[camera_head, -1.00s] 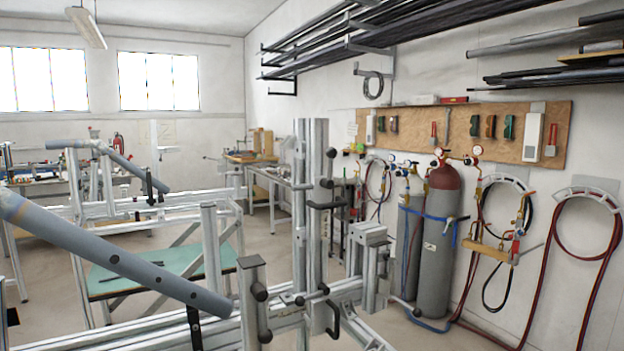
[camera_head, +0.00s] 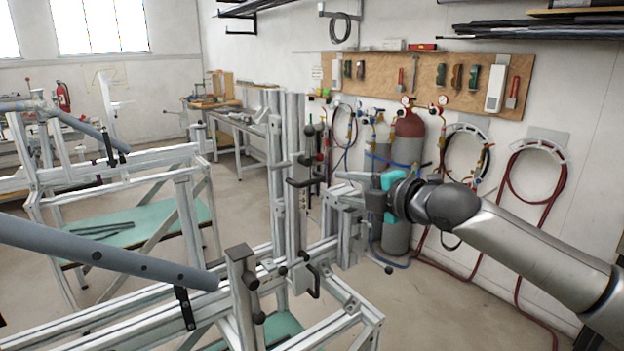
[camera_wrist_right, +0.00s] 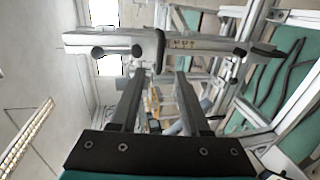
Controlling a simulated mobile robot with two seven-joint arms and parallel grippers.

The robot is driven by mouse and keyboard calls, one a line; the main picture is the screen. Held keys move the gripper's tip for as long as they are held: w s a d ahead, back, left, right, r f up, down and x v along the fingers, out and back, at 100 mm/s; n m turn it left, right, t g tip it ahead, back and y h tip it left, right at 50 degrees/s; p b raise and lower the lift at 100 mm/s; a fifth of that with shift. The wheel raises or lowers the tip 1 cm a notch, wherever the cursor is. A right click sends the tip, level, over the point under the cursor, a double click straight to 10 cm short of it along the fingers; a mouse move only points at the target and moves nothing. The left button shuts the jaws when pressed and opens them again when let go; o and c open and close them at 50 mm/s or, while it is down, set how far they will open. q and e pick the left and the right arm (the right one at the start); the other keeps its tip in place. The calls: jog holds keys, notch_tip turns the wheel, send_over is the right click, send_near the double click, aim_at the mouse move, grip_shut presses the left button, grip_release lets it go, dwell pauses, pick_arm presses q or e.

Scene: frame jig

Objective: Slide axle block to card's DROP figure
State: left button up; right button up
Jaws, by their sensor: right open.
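The jig is a frame of aluminium profiles with a tall double upright (camera_head: 290,150) carrying black clamp handles. A squat aluminium block (camera_head: 343,222), which may be the axle block, sits on the rail right of that upright. My right gripper (camera_head: 350,184) comes in from the right, just above and beside this block. In the right wrist view its two fingers are apart with nothing held between them (camera_wrist_right: 160,82). Beyond the fingertips lies an aluminium profile (camera_wrist_right: 115,42) with black knobs. I cannot make out a card or a DROP figure. My left gripper is not in view.
A grey tube (camera_head: 100,258) with holes slopes across the near left of the jig. A shorter clamp post (camera_head: 243,290) stands in front. Gas cylinders (camera_head: 408,160) and hoses line the wall behind my right arm. Open floor lies between jig and wall.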

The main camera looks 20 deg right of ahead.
aim_at(315, 182)
jog(key=p+x, duration=0.1)
jog(key=x, duration=1)
jog(key=shift+w+a+f, duration=0.1)
jog(key=shift+w, duration=0.15)
grip_shut()
dwell(1.2)
